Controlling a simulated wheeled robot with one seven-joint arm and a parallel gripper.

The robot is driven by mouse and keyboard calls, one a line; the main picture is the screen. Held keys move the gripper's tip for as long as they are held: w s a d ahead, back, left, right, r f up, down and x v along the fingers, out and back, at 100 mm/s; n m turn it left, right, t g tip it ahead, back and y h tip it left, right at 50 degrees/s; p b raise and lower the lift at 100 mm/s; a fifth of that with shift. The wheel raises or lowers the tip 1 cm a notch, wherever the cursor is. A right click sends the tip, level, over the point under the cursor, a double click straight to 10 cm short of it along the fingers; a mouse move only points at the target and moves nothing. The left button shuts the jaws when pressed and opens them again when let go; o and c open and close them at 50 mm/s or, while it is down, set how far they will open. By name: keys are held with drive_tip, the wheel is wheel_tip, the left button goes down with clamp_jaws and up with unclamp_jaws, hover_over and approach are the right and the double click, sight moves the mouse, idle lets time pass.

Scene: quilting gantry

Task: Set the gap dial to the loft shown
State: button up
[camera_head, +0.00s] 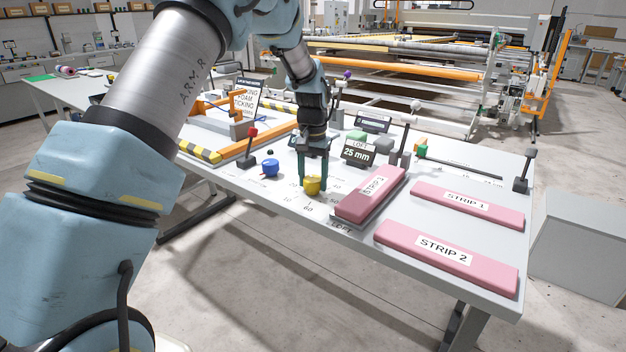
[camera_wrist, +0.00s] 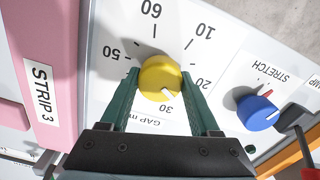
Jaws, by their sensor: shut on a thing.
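The dark loft sign (camera_head: 357,153) behind the dial reads 25 mm. My gripper (camera_head: 313,179) is upright over the dial in the head view.
A blue stretch knob (camera_head: 270,168) and a red-topped lever (camera_head: 249,147) stand left of the dial. Pink strip 3 (camera_head: 356,207) lies close on the right, with strip 1 (camera_head: 430,196) and strip 2 (camera_head: 405,239) beyond. An orange frame (camera_head: 262,140) is at the left.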

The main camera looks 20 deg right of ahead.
sight(313, 178)
idle(0.4)
drive_tip(key=o, duration=1.4)
drive_tip(key=shift+c, duration=0.2)
wheel_tip(313, 178, up, 11)
drive_tip(key=b, duration=0.2)
drive_tip(key=shift+f, duration=0.1)
